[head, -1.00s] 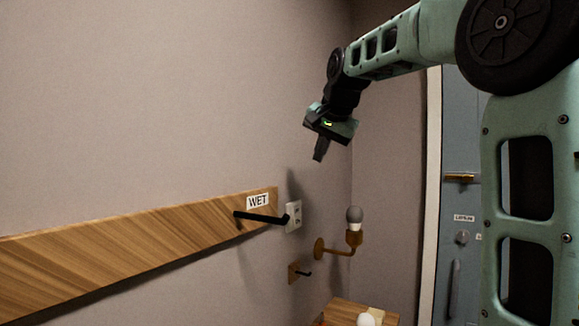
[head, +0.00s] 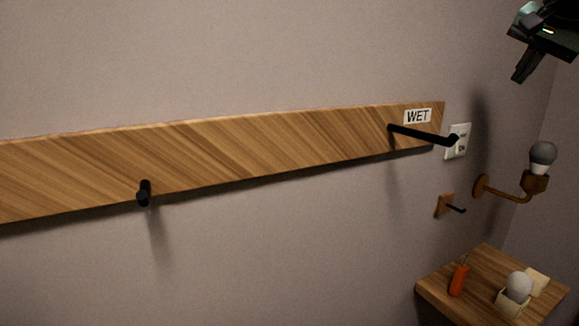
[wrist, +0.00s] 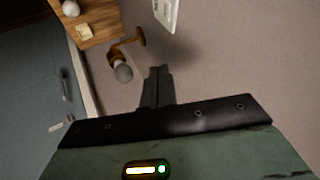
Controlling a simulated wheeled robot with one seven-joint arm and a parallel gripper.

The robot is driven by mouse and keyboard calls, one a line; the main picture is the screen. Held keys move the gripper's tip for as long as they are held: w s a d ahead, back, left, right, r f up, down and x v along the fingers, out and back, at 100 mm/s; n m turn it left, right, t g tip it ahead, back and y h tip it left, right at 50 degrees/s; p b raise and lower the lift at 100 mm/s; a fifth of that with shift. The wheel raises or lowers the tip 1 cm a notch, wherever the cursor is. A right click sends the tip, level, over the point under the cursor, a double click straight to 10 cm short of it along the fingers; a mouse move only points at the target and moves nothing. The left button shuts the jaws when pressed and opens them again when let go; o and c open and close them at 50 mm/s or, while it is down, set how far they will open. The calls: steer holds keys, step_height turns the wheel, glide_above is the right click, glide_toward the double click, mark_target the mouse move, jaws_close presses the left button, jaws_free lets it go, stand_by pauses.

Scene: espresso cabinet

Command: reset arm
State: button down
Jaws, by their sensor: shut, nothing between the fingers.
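My gripper (head: 523,72) is at the top right of the head view, pointing down, in the air in front of the wall. Its fingers are together and empty. In the wrist view my gripper (wrist: 158,88) shows with its two dark fingers side by side, touching nothing. Most of my arm is outside the head view.
A wooden rail (head: 270,150) with black pegs (head: 144,193) and a WET label (head: 418,116) runs along the wall. Below my gripper are a wall lamp (head: 542,155), a small hook (head: 447,206) and a wooden shelf (head: 440,283) holding an orange tool (head: 458,280) and a white bulb (head: 518,286).

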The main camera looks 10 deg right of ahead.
steer(key=s+a+f+n+g+y, duration=0.1)
steer(key=s+a+f+n+g, duration=0.2)
steer(key=a+f, duration=0.7)
steer(key=s+a+f+n+y, duration=0.15)
steer(key=a+f+n, duration=0.4)
steer(key=f, duration=1.15)
steer(key=s+a+f+n+g, duration=0.2)
steer(key=s+a+f+n, duration=0.2)
steer(key=s+f, duration=0.55)
steer(key=s+a+r+n+g, duration=0.1)
steer(key=s+a+n, duration=0.3)
steer(key=a, duration=0.5)
steer(key=s+a+r+n+g, duration=0.1)
steer(key=s+a+r+n, duration=0.1)
steer(key=s+a, duration=0.7)
steer(key=shift+r+n, duration=0.15)
steer(key=shift+n, duration=0.7)
steer(key=shift+w+d+y, duration=0.1)
steer(key=shift+y, duration=0.15)
